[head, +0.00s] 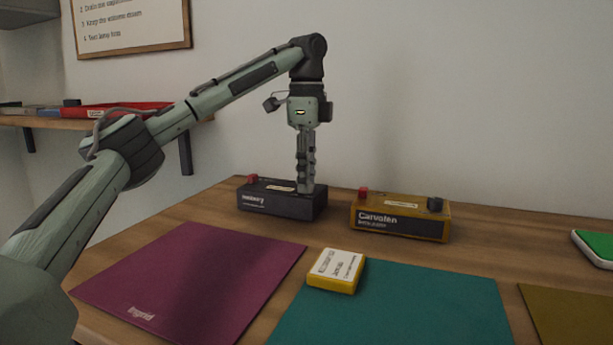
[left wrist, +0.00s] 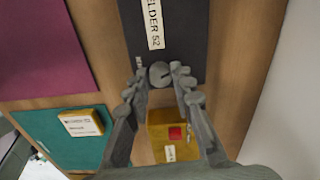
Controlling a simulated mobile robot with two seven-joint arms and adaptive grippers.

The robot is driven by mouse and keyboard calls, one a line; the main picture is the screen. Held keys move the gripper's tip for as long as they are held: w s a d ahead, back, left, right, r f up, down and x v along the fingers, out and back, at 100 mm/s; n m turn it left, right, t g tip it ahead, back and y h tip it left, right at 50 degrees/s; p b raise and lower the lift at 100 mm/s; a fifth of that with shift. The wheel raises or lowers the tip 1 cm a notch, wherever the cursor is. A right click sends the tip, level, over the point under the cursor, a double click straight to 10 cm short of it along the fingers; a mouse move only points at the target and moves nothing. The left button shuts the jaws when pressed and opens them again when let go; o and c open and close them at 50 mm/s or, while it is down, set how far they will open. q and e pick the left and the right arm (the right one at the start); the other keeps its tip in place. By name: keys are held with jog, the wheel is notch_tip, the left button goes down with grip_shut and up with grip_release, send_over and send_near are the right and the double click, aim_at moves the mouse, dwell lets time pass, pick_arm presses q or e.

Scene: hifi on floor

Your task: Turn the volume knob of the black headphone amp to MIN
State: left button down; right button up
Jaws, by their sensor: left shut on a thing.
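The black headphone amp (head: 272,204) stands on the wooden desk near the wall. It has a red part at its left end and a label on top. My left gripper (head: 305,188) points straight down over its right end and is shut on the volume knob. In the left wrist view the round grey knob (left wrist: 160,74) sits between the fingertips of my left gripper (left wrist: 159,70), on top of the black amp (left wrist: 190,35). A small dark mark shows on the knob, but I cannot read its setting. In the head view the fingers hide the knob. My right gripper is not in view.
A yellow amp (head: 400,222) with a red part and a dark knob stands just right of the black one. A yellow labelled box (head: 335,272) lies on the teal mat (head: 400,310). A purple mat (head: 190,280) lies at left. A shelf (head: 60,120) is at upper left.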

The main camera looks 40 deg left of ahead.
pick_arm(q)
jog(key=n, duration=0.5)
jog(key=shift+n, duration=0.3)
jog(key=n, duration=0.4)
jog(key=shift+n, duration=0.3)
jog(key=n, duration=0.9)
jog(key=c, duration=1.3)
grip_release()
jog(key=shift+r, duration=0.1)
notch_tip(320, 180, up, 12)
